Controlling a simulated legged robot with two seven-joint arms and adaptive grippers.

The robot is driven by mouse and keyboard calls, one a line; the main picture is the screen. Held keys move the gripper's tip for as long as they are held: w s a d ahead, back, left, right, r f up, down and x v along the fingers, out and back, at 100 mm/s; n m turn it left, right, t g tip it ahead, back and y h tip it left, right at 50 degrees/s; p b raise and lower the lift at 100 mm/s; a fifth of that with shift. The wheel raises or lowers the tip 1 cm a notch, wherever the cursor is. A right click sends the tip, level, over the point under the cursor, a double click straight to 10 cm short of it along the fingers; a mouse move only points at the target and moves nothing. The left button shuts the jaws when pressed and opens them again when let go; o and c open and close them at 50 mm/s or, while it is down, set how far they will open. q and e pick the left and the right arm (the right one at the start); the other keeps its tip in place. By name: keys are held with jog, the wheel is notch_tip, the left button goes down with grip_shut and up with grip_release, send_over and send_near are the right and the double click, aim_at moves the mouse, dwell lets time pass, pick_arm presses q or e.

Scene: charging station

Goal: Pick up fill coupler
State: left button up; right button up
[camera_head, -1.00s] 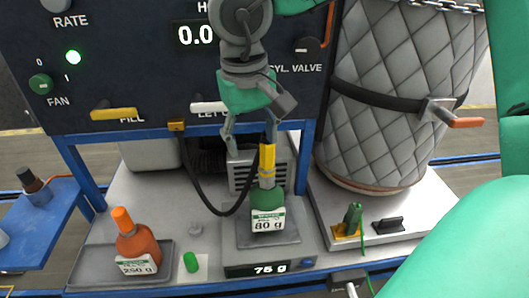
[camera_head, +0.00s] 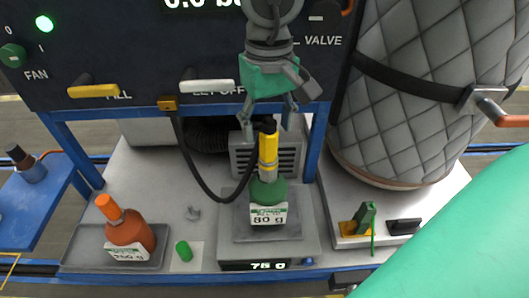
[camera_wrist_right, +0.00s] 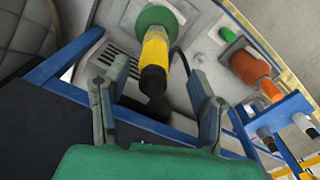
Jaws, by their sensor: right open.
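The fill coupler (camera_head: 268,150) is a yellow sleeve with a black top and a black hose. It sits upright on the neck of a green bottle (camera_head: 268,193) labelled 80 g, on the scale (camera_head: 311,229). In the right wrist view the coupler (camera_wrist_right: 155,53) lies beyond and between the open fingers. My right gripper (camera_head: 268,118) is open, pointing down, with its fingertips on either side of the coupler's black top. It also shows in the right wrist view (camera_wrist_right: 158,95). I cannot tell whether either finger touches it. My left gripper is not in view.
An orange bottle (camera_head: 130,236) stands in a tray at left, near a green cap (camera_head: 184,251). The control panel (camera_head: 130,60) and blue frame rail (camera_head: 100,119) stand close behind the gripper. A quilted grey tank (camera_head: 420,100) is at right, with a green-handled fitting (camera_head: 365,219) below.

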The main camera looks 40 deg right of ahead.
aim_at(271, 146)
jog(key=shift+d+f, duration=0.3)
jog(key=shift+f, duration=0.15)
jog(key=f, duration=0.2)
jog(key=d+f, duration=0.1)
jog(key=shift+w+f, duration=0.1)
jog(key=shift+w, duration=0.2)
jog(key=shift+a+f+b, duration=0.3)
jog(key=shift+f+b, duration=0.1)
jog(key=shift+f, duration=0.55)
jog(key=shift+a+f, duration=0.15)
jog(key=shift+a, duration=0.45)
jog(key=shift+d, duration=0.15)
jog(key=c, duration=1)
jog(key=shift+d, duration=0.25)
grip_shut()
jog(key=shift+d, duration=0.3)
jog(key=r, duration=0.3)
jog(key=r+p, duration=0.1)
jog(key=r, duration=0.5)
jog(key=shift+a+r, duration=0.25)
jog(key=shift+a, duration=0.05)
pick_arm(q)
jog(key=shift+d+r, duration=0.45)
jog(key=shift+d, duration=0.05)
pick_arm(e)
jog(key=shift+w+d+r, duration=0.1)
jog(key=shift+d+r, duration=0.15)
